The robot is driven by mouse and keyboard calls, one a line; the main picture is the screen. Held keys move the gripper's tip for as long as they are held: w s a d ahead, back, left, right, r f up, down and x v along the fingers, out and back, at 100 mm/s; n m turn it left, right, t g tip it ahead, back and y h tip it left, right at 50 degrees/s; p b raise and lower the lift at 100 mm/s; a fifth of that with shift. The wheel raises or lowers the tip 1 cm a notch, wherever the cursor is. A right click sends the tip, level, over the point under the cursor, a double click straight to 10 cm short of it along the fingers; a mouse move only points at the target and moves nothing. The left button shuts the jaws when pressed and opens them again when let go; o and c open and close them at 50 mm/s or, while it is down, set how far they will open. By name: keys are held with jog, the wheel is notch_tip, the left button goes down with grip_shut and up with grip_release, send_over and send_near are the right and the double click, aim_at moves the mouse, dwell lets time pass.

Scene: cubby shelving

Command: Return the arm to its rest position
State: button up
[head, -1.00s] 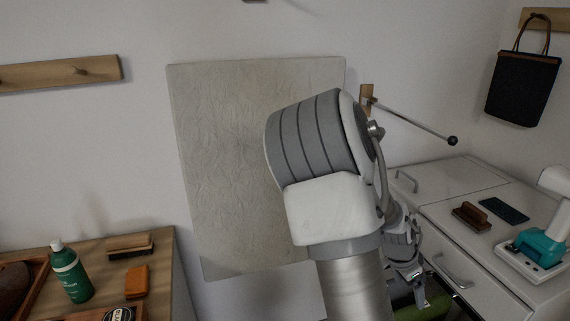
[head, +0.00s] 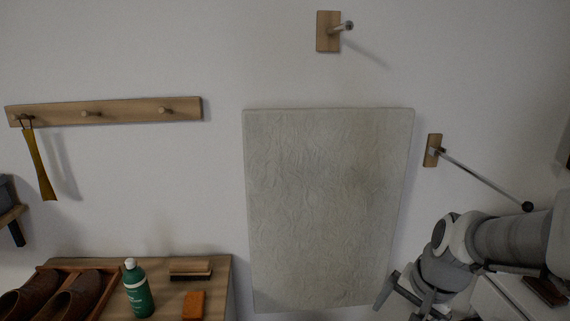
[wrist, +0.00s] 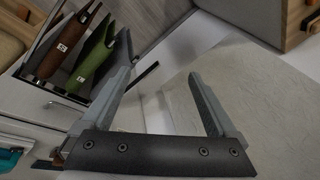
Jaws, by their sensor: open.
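My gripper (head: 404,303) is at the lower right of the head view, beside the lower right edge of the grey textured wall panel. My arm reaches in from the right edge, with the gripper hanging low and angled to the left. In the wrist view my gripper (wrist: 160,60) shows two grey fingers spread wide apart, with nothing held between them. Part of the forearm is cut off by the right edge of the head view.
The wall panel (head: 325,205) is close to my gripper. A metal rod (head: 480,178) juts from the wall above my arm. A wooden table (head: 218,280) holds a green bottle (head: 138,290). An open drawer holds brown (wrist: 65,50) and green (wrist: 92,60) items.

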jog(key=s+a+r+n+t+p, duration=0.1)
jog(key=s+a+r+n, duration=0.2)
jog(key=s+r+n, duration=0.1)
jog(key=s+a+r+n+t+p, duration=0.1)
jog(key=s+a+r+n, duration=0.3)
jog(key=r, duration=0.5)
jog(key=shift+s+h+p, duration=0.4)
jog(key=shift+s+p, duration=0.25)
jog(key=shift+s, duration=0.55)
jog(key=shift+c, duration=0.3)
